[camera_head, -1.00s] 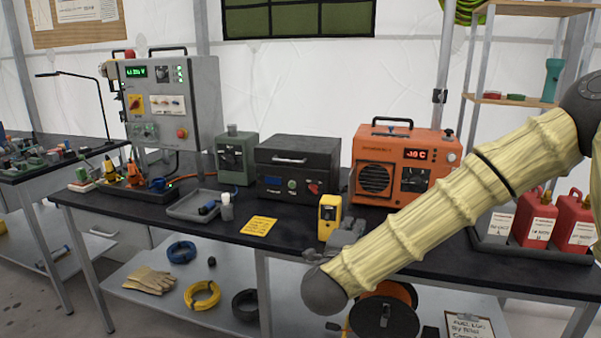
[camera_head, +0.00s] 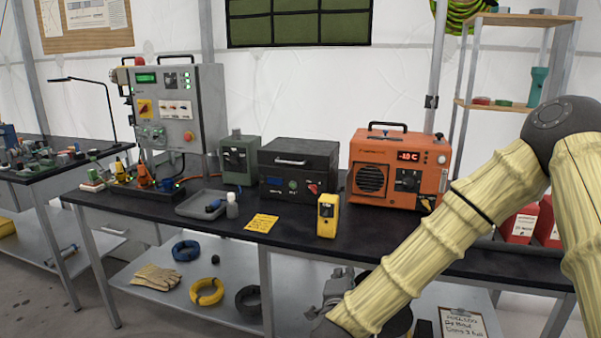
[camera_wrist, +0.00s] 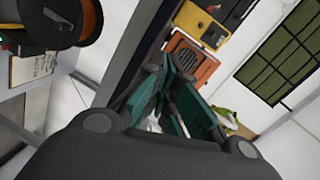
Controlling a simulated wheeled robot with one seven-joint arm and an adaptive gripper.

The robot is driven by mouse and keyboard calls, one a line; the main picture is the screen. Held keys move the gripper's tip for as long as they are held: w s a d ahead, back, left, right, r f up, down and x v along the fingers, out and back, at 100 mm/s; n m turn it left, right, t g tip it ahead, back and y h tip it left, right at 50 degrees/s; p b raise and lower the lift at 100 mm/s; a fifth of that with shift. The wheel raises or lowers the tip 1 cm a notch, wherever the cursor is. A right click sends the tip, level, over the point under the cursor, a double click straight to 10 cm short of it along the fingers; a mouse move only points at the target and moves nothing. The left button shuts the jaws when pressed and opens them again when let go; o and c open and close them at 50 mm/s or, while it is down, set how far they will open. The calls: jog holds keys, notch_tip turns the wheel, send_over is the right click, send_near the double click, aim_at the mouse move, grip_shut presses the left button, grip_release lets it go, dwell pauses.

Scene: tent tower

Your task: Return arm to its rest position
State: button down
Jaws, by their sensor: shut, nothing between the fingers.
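My arm in its pale yellow ribbed sleeve reaches in from the right of the head view and slopes down to the lower middle. My gripper (camera_head: 338,287) shows as a grey shape in front of the workbench's front edge, partly hidden by the arm. In the wrist view its teal fingers (camera_wrist: 168,85) are shut and hold nothing. They point towards the workbench front and the orange unit.
The black-topped workbench (camera_head: 290,226) carries an orange heater-like unit (camera_head: 423,199), a black case (camera_head: 285,160) and a yellow meter (camera_head: 328,214). Red canisters (camera_head: 522,222) stand behind my arm. Cable coils and gloves (camera_head: 157,277) lie on the lower shelf.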

jog(key=s+d+f+n+g+y+p, duration=0.15)
jog(key=s+f+n+g, duration=0.3)
jog(key=s+f, duration=0.6)
jog(key=s+d+f+n+g+y+p, duration=0.1)
jog(key=s+f+n+g+y+p, duration=0.2)
jog(key=s+f+n, duration=0.75)
jog(key=s+d+f+n+g+p, duration=0.1)
jog(key=s+d+f+g, duration=0.3)
jog(key=s, duration=0.6)
jog(key=s+d+f+n+g+p, duration=0.1)
jog(key=s+d+f+g+p, duration=0.2)
jog(key=s, duration=0.8)
notch_tip(320, 180, down, 3)
jog(key=shift+s+d+f+g+h, duration=0.15)
jog(key=shift+d+g+h, duration=0.35)
jog(key=shift+d, duration=0.65)
